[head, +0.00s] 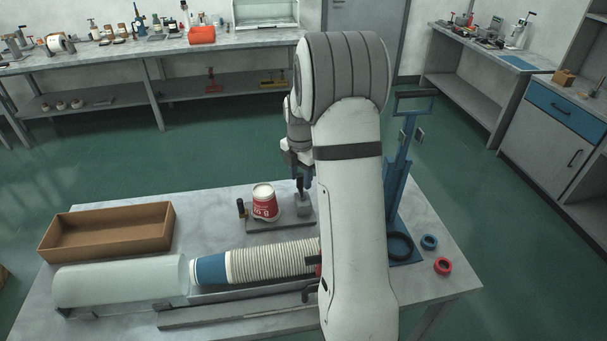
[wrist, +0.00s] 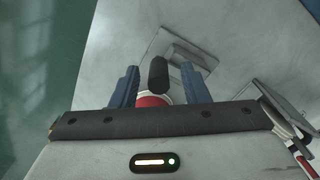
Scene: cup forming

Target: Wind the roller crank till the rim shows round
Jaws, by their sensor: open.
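My gripper (head: 303,184) is at that handle, partly hidden by my arm. In the wrist view, the open gripper (wrist: 159,86) has its blue fingers either side of the black handle (wrist: 158,74), with gaps visible. Part of the red cup (wrist: 152,100) shows behind it.
A black knob (head: 241,209) stands left of the cup. A long stack of nested cups (head: 270,262) lies in front. A brown open box (head: 108,232) is at the left. A blue press-like stand (head: 397,180) and two rings, blue (head: 429,242) and red (head: 443,266), are at the right.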

